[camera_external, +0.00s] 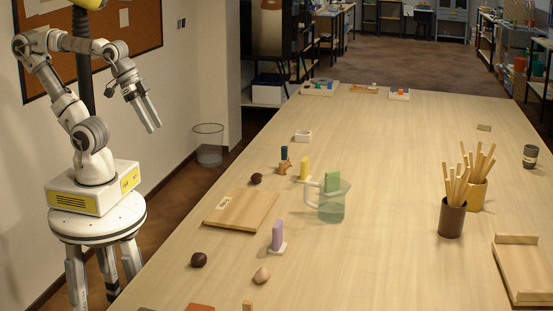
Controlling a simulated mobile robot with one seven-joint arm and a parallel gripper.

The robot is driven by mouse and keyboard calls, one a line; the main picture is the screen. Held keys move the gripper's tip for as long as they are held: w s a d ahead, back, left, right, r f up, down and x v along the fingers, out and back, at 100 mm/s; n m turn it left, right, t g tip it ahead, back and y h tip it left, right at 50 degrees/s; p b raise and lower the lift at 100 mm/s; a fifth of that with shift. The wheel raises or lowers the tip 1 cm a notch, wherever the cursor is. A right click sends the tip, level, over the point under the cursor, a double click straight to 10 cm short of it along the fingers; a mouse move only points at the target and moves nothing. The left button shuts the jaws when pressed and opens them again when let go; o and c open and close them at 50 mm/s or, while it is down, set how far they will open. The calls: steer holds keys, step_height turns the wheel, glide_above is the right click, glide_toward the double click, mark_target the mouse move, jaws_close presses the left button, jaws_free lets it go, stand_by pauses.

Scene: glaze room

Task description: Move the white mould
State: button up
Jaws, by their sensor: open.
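My gripper (153,129) is at the upper left, pointing down and to the right, out beyond the table's left edge. It is open and empty, well apart from the mould and to its left.
Near the mould are a dark blue block (284,153), a brown figurine (284,168) and a yellow block (304,168). A glass jug (331,207), wooden board (242,211) and purple block (277,236) stand nearer. Stick-filled cups (452,218) are right.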

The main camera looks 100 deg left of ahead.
steer(key=shift+w+a+r, duration=0.1)
steer(key=shift+w+r, duration=0.1)
steer(key=c, duration=0.4)
steer(key=w, duration=0.1)
steer(key=w+a+r, duration=0.1)
steer(key=n, duration=0.1)
steer(key=shift+w+a+r, duration=0.25)
steer(key=shift+w+r, duration=0.15)
jaws_close()
steer(key=w+a+r+n+g+y, duration=0.3)
steer(key=w+a+n, duration=0.5)
steer(key=w+a, duration=1.15)
steer(key=n+g+y+p, duration=0.25)
steer(key=n+y, duration=0.25)
steer(key=n, duration=0.4)
glide_above(303, 136)
steer(key=d, duration=0.6)
step_height(303, 136, down, 17)
steer(key=shift+s+p+x, duration=0.1)
steer(key=shift+p+x, duration=0.15)
steer(key=shift+x, duration=2.25)
steer(key=shift+s+p+x, duration=0.15)
steer(key=shift+p+x, duration=0.05)
steer(key=shift+x, duration=2.3)
